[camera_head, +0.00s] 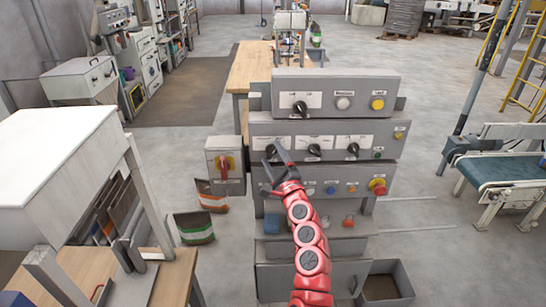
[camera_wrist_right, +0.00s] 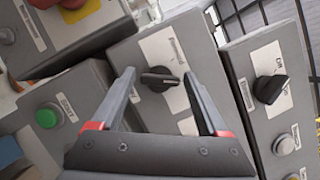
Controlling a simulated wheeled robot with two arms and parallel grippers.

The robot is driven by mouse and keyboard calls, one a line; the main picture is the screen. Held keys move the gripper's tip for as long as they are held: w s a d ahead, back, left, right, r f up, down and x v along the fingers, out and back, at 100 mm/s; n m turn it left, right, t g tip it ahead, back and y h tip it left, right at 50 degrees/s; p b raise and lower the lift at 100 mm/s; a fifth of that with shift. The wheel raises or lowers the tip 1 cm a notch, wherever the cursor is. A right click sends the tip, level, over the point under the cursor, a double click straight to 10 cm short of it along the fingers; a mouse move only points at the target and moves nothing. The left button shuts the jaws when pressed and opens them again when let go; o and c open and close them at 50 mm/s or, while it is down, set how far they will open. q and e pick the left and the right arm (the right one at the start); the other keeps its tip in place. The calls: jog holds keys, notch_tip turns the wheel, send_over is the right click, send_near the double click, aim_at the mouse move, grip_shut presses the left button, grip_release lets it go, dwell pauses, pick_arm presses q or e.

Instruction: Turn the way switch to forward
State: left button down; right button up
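A black rotary switch (camera_wrist_right: 160,79) sits on a white label plate on a grey panel in the right wrist view. Its lettering is too blurred to read with certainty. The switch lies between the spread fingers of my right gripper (camera_wrist_right: 158,92), which is open with a gap on both sides of the knob. In the head view, my right gripper (camera_head: 275,161) is at the left part of the middle panel row (camera_head: 290,128), close to its leftmost black knob. Other black knobs (camera_head: 314,150) sit to the right on that row. My left gripper is not in view.
The top panel (camera_head: 335,82) carries another black knob (camera_head: 300,107). The lower panel carries a red emergency button (camera_head: 377,184). A grey box with a red and yellow switch (camera_head: 225,164) sticks out at left. An open bin (camera_head: 385,287) stands at lower right.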

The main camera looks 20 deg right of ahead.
jog(key=c, duration=1.1)
jog(key=n+g+p, duration=0.1)
jog(key=n, duration=0.2)
jog(key=shift+r+y+p, duration=0.15)
jog(key=shift+y+p, duration=0.15)
jog(key=n+g+p, duration=0.1)
jog(key=n, duration=0.2)
jog(key=n+g, duration=0.1)
jog(key=n, duration=0.2)
jog(key=shift+g, duration=0.3)
jog(key=shift+n+g+h+b, duration=0.4)
jog(key=shift+n, duration=0.7)
